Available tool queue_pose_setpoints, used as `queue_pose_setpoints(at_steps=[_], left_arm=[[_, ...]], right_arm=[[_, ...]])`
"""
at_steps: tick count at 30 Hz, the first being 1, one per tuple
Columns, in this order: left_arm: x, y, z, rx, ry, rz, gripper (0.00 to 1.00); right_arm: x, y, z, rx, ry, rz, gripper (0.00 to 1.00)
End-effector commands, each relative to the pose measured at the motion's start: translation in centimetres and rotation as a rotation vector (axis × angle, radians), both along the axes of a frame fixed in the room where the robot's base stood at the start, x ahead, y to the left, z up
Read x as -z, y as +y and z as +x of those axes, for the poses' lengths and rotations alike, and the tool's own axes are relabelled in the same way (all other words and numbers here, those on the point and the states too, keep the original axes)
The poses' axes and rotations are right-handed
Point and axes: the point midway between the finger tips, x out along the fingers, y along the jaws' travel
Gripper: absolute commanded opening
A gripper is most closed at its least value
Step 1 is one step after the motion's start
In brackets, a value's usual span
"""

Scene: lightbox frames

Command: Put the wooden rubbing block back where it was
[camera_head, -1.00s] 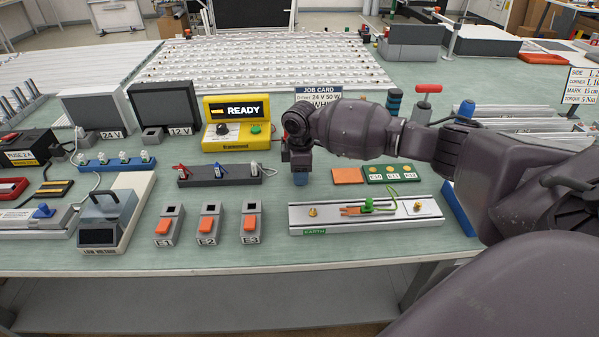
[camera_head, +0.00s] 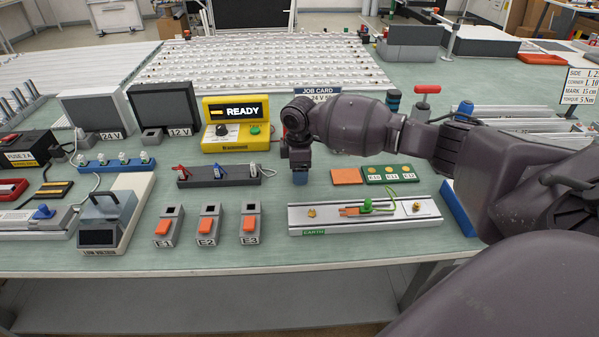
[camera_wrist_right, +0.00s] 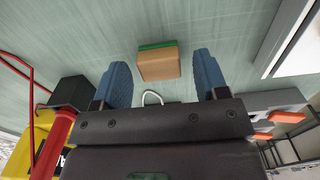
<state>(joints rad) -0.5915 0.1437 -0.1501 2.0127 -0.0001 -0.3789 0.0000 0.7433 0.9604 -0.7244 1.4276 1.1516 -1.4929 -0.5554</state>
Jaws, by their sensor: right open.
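My right gripper (camera_head: 299,179) hangs over the bench just left of the block, fingers pointing down. In the right wrist view the right gripper (camera_wrist_right: 157,84) is open, with nothing held between its fingers. My left gripper is not in view.
The green board (camera_head: 392,174) lies right of the block. The earth rail (camera_head: 330,222) lies in front, with a wire on it. A dark terminal strip (camera_head: 220,181) and the yellow READY tester (camera_head: 233,140) stand left of my gripper. Grey switches (camera_head: 209,223) stand at front left.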

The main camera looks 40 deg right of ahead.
Motion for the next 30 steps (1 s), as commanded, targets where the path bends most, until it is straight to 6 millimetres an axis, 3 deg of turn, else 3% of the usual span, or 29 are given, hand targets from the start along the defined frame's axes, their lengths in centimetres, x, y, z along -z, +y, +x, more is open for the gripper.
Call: queue_pose_setpoints(at_steps=[6, 15, 21, 30], left_arm=[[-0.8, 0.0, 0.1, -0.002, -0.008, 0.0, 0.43], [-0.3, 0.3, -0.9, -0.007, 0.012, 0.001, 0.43], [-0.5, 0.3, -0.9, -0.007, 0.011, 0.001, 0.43], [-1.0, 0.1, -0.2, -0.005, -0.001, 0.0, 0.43]], right_arm=[[-4.7, 0.0, 0.1, -0.002, -0.007, 0.0, 0.67], [-9.4, 0.0, 0.1, 0.0, -0.005, 0.0, 0.67], [-10.6, 0.0, 0.0, 0.0, -0.002, 0.0, 0.67], [-10.7, 0.0, 0.0, 0.0, -0.001, 0.0, 0.67]])
